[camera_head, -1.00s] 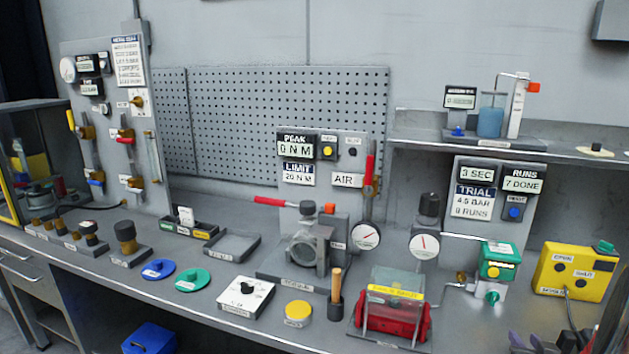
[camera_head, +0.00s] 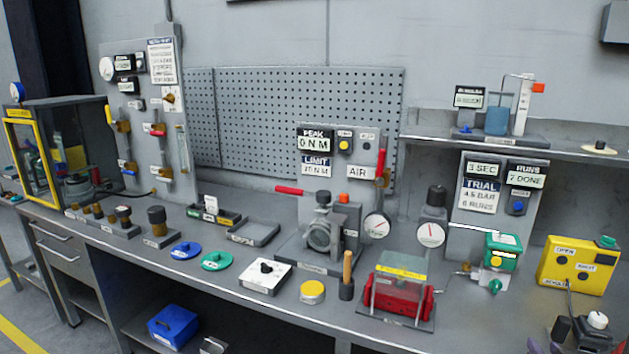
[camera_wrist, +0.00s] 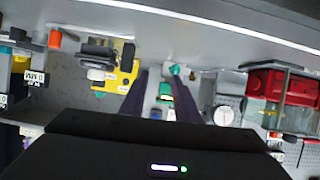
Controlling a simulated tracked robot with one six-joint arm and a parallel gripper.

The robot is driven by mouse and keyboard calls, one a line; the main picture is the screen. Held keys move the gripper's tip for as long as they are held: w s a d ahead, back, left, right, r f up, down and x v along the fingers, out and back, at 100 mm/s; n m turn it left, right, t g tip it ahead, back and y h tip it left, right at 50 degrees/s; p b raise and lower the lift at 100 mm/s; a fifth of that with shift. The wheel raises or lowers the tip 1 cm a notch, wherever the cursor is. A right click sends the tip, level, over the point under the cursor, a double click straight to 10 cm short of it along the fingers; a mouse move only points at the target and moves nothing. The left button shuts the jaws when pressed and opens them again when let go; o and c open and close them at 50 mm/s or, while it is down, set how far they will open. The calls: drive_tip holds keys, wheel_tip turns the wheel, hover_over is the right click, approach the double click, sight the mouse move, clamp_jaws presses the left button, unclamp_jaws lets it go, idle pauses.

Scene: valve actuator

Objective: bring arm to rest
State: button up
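My gripper (camera_wrist: 164,76) shows in the wrist view as two dark fingers standing apart with nothing held between them. The green and yellow valve actuator (camera_wrist: 166,92) appears beyond the gap, at a distance from the fingers. The wrist view looks turned over compared with the head view. In the head view the actuator (camera_head: 501,252) stands on the bench at the right. Only a small dark shape shows at the bottom right edge there, and I cannot tell whether it is a fingertip.
A yellow control box (camera_head: 578,266) stands right of the actuator, with a black device with a white knob (camera_head: 597,320) in front of it. A red cylinder under a clear guard (camera_head: 398,290) is to the left. A shelf (camera_head: 560,147) overhangs the bench's back right.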

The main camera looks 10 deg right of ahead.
drive_tip(key=w+a+r+n+g+y, duration=0.1)
drive_tip(key=a+r, duration=0.3)
drive_tip(key=a, duration=0.6)
drive_tip(key=w+a+r+n+g+y, duration=0.15)
drive_tip(key=a+r, duration=0.25)
drive_tip(key=a, duration=0.6)
drive_tip(key=s+a+r+n+g+y, duration=0.1)
drive_tip(key=s+a+y, duration=0.1)
drive_tip(key=s+a, duration=0.5)
drive_tip(key=s+a+r+n+g+y, duration=0.1)
drive_tip(key=s+a, duration=0.5)
drive_tip(key=a, duration=0.8)
drive_tip(key=shift+s+a+r+n+g+y, duration=0.3)
drive_tip(key=shift+s+a+n+g+y, duration=0.1)
drive_tip(key=shift+n+g+y, duration=0.25)
idle(2.3)
